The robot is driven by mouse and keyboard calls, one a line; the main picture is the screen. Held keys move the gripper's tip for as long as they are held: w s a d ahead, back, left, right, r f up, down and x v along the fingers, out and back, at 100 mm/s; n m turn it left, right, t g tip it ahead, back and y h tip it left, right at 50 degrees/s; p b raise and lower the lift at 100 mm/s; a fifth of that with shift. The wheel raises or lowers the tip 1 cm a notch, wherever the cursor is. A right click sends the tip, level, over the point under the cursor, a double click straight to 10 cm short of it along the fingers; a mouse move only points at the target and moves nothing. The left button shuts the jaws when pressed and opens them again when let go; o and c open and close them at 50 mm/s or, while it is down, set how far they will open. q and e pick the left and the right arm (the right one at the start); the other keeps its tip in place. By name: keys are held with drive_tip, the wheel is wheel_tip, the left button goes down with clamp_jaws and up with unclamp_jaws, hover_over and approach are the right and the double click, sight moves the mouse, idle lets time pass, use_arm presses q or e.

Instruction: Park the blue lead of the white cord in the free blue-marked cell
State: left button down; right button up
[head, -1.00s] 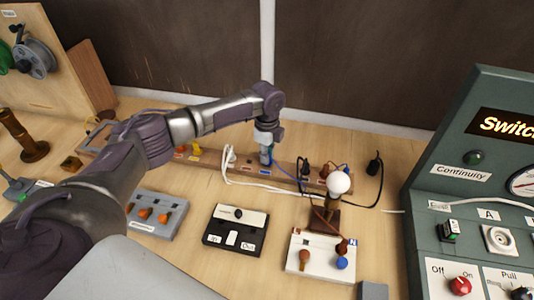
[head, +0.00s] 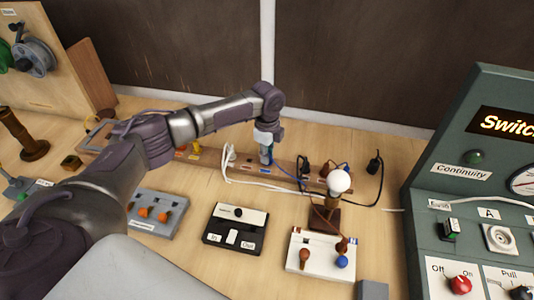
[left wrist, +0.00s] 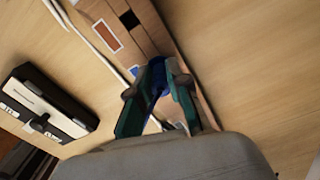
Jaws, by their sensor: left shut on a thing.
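My left gripper (head: 265,158) is over the long wooden strip (head: 212,163) at the back of the table. In the left wrist view its two teal fingers (left wrist: 158,80) are shut on the blue lead (left wrist: 156,88), which is down at the strip's surface. Whether the lead's end is inside a cell is hidden by the fingers. The strip shows a dark open cell (left wrist: 129,19) and an orange-red mark (left wrist: 107,36) in that view. The white cord (head: 228,178) loops beside the gripper and along the strip's front. My right gripper is not in view.
A lamp with a white bulb (head: 339,182) and a black plug (head: 374,164) stand to the right. In front are a black-and-white box (head: 236,230), a white block with knobs (head: 319,257) and a grey switch block (head: 157,213). The green test panel (head: 455,190) borders the right.

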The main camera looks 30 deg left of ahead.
use_arm(q)
drive_tip(key=shift+f, duration=0.3)
drive_tip(key=c, duration=1)
unclamp_jaws()
drive_tip(key=shift+c, duration=0.2)
